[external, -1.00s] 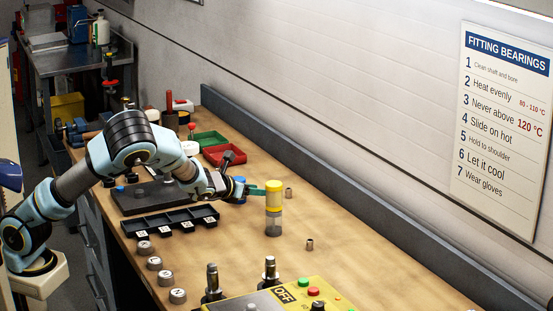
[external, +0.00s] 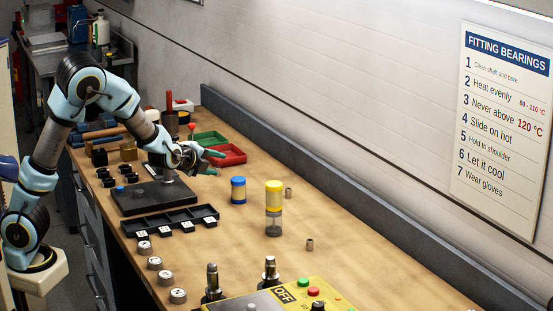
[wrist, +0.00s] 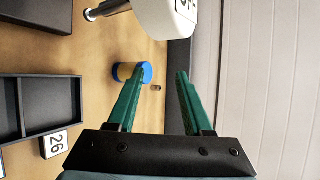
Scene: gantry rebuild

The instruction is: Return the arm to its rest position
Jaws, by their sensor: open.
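My arm (external: 85,85) is bent up at the left, over the bench's left side. My gripper (external: 213,162) is open, above the bench near the red tray and the black plate, with nothing between its fingers. Its green fingers stand apart in the wrist view (wrist: 163,73). A jar with a yellow lid (external: 274,187) stands upright, apart from the gripper, to its right. A blue-lidded jar (external: 238,190) stands nearer to it. A blue round thing also shows beyond the left finger in the wrist view (wrist: 146,72).
A black plate (external: 140,205) and a black compartment tray (external: 150,228) lie left of the jars. Red (external: 238,160) and green (external: 205,139) trays are at the wall side. Posts and a yellow panel (external: 265,297) stand in front. The bench right of the jars is mostly clear.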

